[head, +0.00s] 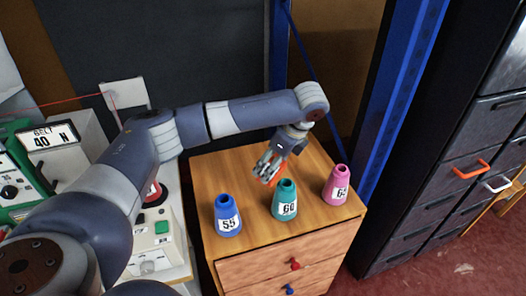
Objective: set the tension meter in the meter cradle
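One arm comes in from the left and reaches over the wooden cabinet; I take it as my left. Its gripper (267,172) points down above the cabinet top, just behind the teal cone. Some orange-red shows at its fingers; I cannot tell whether this is part of the fingers or a held thing, nor whether they are open. I cannot pick out the tension meter or the meter cradle with certainty. A green unit with a black dial (10,190) stands at the far left, beside a grey box with a "BELT 40 N" sign (49,137). My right gripper is out of view.
Blue "55" (227,216), teal "60" (286,200) and pink cones (336,186) stand along the front of the wooden cabinet (213,172). A pale control box with a green button (162,228) is left. A blue post (396,90) and dark drawers (440,190) bound the right.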

